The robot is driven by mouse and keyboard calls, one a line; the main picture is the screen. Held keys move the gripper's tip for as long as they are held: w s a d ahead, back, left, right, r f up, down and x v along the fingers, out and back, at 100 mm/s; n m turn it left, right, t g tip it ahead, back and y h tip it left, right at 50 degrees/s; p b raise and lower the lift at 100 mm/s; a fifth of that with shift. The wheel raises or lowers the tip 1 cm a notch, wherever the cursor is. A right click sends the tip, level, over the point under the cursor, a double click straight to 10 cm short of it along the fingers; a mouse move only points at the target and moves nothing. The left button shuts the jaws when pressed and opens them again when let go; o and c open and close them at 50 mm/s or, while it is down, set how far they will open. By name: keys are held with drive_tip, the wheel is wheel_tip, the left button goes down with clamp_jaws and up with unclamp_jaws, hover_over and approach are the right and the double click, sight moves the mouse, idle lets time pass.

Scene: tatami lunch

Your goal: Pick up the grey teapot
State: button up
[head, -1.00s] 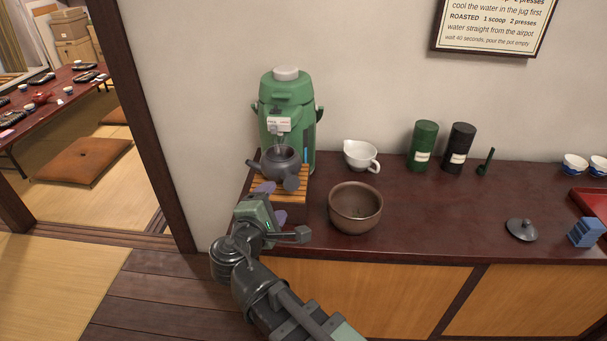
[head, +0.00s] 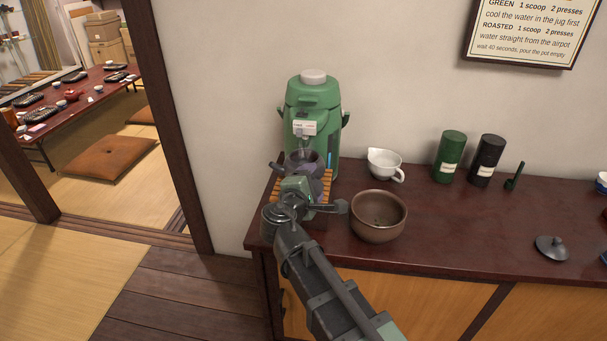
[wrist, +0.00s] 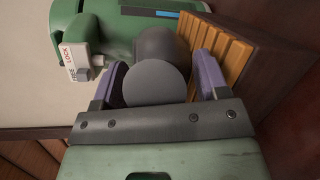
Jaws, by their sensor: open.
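The grey teapot (head: 303,157) stands on a slatted wooden stand under the spout of the green airpot (head: 313,95). In the head view my arm covers part of it; its spout points left. In the wrist view the round end of its side handle (wrist: 155,83) faces me, with more of the dark pot (wrist: 163,45) behind. My gripper (wrist: 160,72) is open, with one purple finger on each side of the handle end. I cannot tell whether either finger touches it. In the head view my gripper (head: 306,173) is right at the teapot's near side.
The wooden stand (wrist: 238,52) lies close beside the right finger. A brown bowl (head: 378,219) stands just right of my wrist. A white jug (head: 384,163), green canister (head: 449,157) and black canister (head: 487,160) stand behind. A dark lid (head: 551,248) lies farther right.

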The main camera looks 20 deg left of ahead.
clamp_jaws()
drive_tip(key=shift+r, duration=0.2)
wheel_tip(320, 180, up, 3)
drive_tip(key=p, duration=0.3)
drive_tip(key=shift+r+p, duration=0.15)
drive_tip(key=shift+p, duration=0.2)
drive_tip(key=s+a, duration=0.1)
drive_tip(key=s, duration=1.7)
drive_tip(key=shift+a, duration=0.4)
